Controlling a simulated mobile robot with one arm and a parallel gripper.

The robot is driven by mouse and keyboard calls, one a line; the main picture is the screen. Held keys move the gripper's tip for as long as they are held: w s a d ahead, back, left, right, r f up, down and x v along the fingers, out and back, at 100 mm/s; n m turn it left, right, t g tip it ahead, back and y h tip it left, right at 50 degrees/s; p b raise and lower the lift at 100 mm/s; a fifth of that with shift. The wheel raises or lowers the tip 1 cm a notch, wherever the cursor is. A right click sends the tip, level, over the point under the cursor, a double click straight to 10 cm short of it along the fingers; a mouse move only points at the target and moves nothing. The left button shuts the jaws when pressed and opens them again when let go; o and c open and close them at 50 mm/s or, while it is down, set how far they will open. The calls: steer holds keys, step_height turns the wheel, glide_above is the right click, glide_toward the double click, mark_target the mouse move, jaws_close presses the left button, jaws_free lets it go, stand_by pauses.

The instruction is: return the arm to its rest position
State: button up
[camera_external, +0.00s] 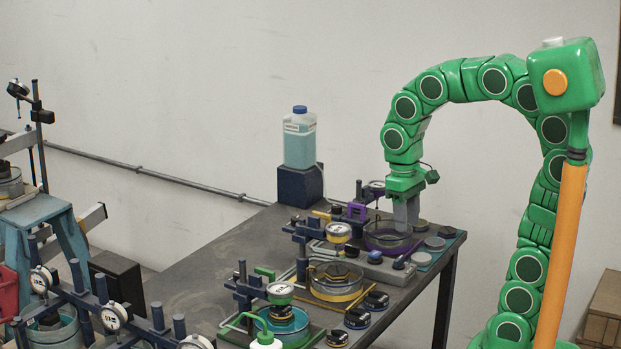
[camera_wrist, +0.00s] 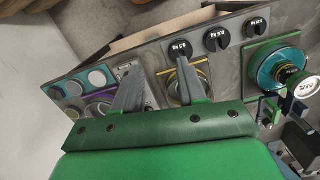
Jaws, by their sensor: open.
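My green segmented arm arches up from the right side and bends down over the dark table (camera_external: 215,240) in the external view. My gripper (camera_external: 406,215) points down at the arm's end, over or just beside the purple-ringed dish (camera_external: 388,236). The exact gap to the dish cannot be told. In the wrist view my gripper (camera_wrist: 157,82) has its two grey fingers spread apart with nothing visible between them. The table with its fixtures lies beyond the fingers.
A yellow-ringed dish (camera_external: 335,283) and a teal dish (camera_external: 284,325) with dial gauges stand nearer the front. A bottle of blue liquid (camera_external: 299,140) stands on a dark block behind. More gauge stands are at the left. The air above the table's left part is clear.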

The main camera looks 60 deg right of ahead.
steer(key=s+f+n, duration=0.1)
steer(key=s+f, duration=0.1)
steer(key=s, duration=0.5)
steer(key=s+a+f, duration=0.1)
steer(key=s+f, duration=0.2)
steer(key=s, duration=0.5)
steer(key=shift+n+g, duration=0.3)
steer(key=shift+n, duration=0.1)
steer(key=shift+f, duration=0.1)
